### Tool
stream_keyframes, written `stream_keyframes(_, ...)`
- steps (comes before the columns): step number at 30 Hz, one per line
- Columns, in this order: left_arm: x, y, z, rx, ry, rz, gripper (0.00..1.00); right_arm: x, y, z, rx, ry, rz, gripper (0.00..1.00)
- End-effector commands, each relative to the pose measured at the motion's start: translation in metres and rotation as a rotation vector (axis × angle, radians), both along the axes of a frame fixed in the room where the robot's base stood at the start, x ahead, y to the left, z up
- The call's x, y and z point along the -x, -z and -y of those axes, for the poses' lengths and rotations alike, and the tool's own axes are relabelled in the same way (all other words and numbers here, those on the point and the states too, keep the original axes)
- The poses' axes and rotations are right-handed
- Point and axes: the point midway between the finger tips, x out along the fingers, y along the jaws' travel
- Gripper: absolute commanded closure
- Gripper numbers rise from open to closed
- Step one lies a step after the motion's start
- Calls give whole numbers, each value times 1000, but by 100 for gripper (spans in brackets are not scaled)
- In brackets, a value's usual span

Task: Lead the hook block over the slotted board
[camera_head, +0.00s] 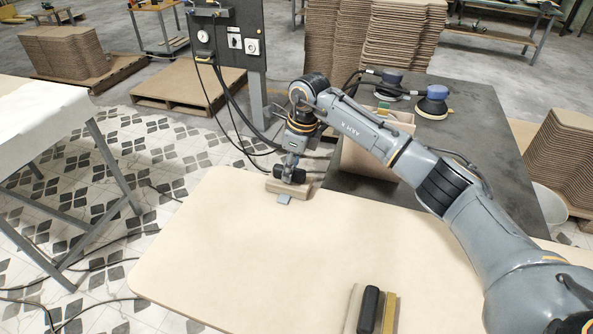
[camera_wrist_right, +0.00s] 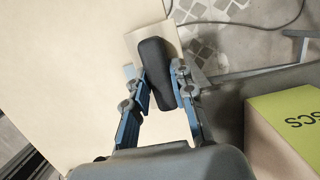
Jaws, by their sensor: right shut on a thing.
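A wooden block with a black handle, which I take as the hook block (camera_head: 274,187), is at the far left end of a large pale board (camera_head: 240,250). My right gripper (camera_head: 291,173) is shut on its black handle. In the right wrist view the handle (camera_wrist_right: 155,70) sits between the two blue-grey fingers, with the wooden base (camera_wrist_right: 133,38) partly showing beneath. A small grey plate (camera_head: 284,199) shows at the block's near side. I see no slots in the pale board. I cannot tell whether the block touches the board. My left gripper is not in view.
Another black-handled block (camera_head: 369,310) with a yellow strip lies on the board's near part. A box (camera_head: 368,158) stands right of my gripper on a dark table (camera_head: 460,115). A grey control post (camera_head: 235,45) with hanging cables stands behind. The board's middle is clear.

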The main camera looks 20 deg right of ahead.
Motion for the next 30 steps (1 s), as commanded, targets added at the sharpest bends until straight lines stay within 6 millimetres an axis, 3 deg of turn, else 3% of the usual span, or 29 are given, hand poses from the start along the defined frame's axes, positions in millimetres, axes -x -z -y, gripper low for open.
stream_keyframes(10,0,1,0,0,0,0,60,-1,0,-1,-1,0,1,100)
stream_keyframes(21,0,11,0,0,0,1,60,-17,3,-22,-1,0,1,100)
stream_keyframes(30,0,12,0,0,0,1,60,-18,3,-25,-1,0,-1,100)
